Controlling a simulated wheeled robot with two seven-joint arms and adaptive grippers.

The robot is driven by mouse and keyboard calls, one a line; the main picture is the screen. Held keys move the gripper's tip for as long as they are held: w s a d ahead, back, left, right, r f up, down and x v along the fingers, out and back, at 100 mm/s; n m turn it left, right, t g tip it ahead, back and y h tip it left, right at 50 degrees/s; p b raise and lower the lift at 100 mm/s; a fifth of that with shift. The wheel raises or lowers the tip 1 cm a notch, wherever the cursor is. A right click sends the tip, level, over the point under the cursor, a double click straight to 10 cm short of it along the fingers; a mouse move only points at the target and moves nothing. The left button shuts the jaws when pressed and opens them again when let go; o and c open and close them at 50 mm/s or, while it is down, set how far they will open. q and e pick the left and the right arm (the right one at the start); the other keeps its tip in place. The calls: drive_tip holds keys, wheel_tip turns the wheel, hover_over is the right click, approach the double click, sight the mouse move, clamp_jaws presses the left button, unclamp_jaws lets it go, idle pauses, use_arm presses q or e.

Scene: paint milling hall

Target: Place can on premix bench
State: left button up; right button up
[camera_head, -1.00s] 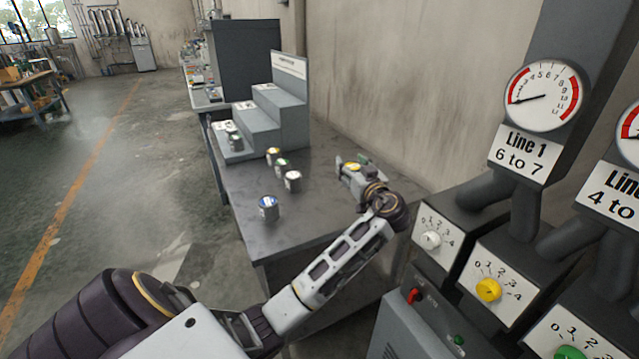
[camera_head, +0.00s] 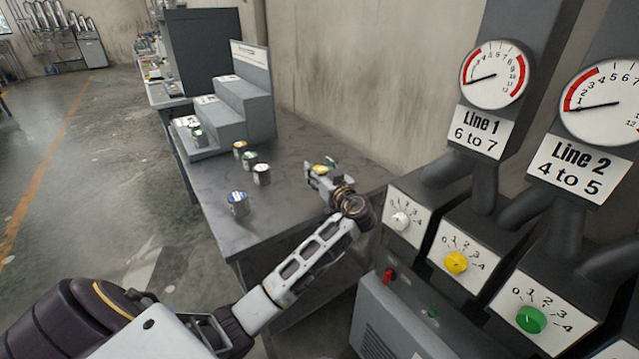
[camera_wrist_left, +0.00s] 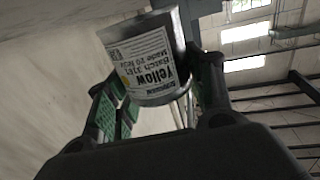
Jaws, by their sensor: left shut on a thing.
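My left gripper (camera_head: 324,174) is shut on a can with a yellow lid (camera_head: 319,169). In the left wrist view this can (camera_wrist_left: 148,62) is grey with a white label reading "Yellow" and a batch line, upside down in that picture, between the green-padded fingers. In the head view the gripper and can are over the right part of a dark grey bench (camera_head: 215,216). I cannot tell whether the can touches the bench top. My right gripper is not in view.
Several cans stand on the bench, among them a blue-lidded one (camera_head: 238,204) and a white-lidded one (camera_head: 261,175). A grey stepped rack (camera_head: 228,126) stands behind them. At right, a Line 1 gauge (camera_head: 494,75) and knob panels (camera_head: 455,262) stand close to my left arm.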

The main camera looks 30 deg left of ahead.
use_arm(q)
wheel_tip(320, 180, down, 4)
drive_tip(key=shift+r, duration=0.15)
drive_tip(key=shift+f, duration=0.55)
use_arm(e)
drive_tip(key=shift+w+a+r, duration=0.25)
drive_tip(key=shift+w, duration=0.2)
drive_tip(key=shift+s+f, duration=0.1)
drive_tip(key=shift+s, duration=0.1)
use_arm(q)
drive_tip(key=shift+f, duration=0.1)
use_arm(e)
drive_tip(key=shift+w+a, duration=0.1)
use_arm(q)
drive_tip(key=o, duration=1.1)
drive_tip(key=shift+o, duration=0.2)
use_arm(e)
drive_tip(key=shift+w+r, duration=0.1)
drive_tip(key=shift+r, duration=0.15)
